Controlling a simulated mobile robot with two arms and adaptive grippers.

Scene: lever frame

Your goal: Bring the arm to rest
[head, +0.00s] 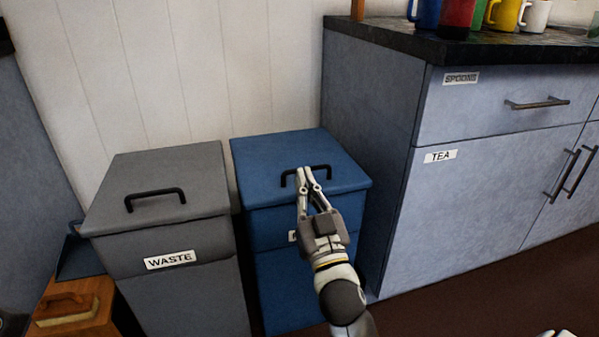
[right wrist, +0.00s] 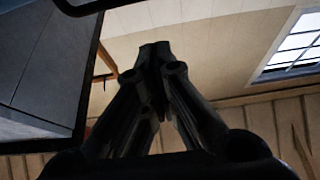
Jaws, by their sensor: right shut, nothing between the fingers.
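My right gripper (head: 307,172) is shut and empty in the head view. Its fingertips overlap the black handle on the lid of the blue bin (head: 265,160); I cannot tell whether they touch it. My right arm (head: 342,290) reaches up from the bottom and hides most of the label on the blue bin's front. The blue bin's lid is closed. In the right wrist view the dark fingers (right wrist: 155,55) meet at their tips with nothing between them. My left gripper is not in view.
A grey bin (head: 160,190) labelled WASTE stands left of the blue bin, lid closed. A blue-grey cabinet (head: 480,200) with a SPOONS drawer and TEA door stands at the right. Several mugs (head: 505,14) are on its dark counter. A wooden box (head: 72,308) sits at lower left.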

